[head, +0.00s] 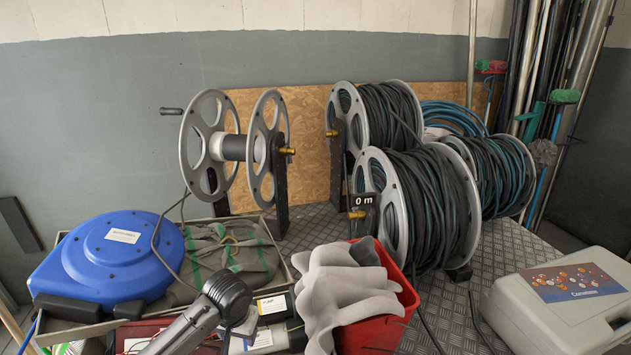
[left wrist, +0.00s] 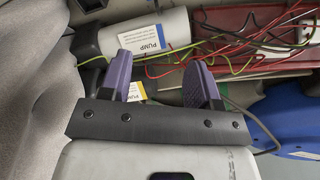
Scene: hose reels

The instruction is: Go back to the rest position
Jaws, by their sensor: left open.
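My left gripper (left wrist: 158,78) is open, its two purple finger pads apart with nothing held between them. It is above white cylinders labelled PUMP (left wrist: 150,38) and loose red and yellow-green wires (left wrist: 240,45). In the head view my left arm (head: 190,328) comes in at the bottom and bends at a dark joint; the fingertips cannot be made out there. The pump labels also show just right of that joint (head: 272,305). My right gripper is not in view.
A blue reel (head: 115,255) stands at the left, a red bin with grey cloth (head: 385,325) close to the right of my arm. Behind are an empty reel (head: 200,140) and wound hose reels (head: 430,200). A grey case (head: 510,310) sits at the right.

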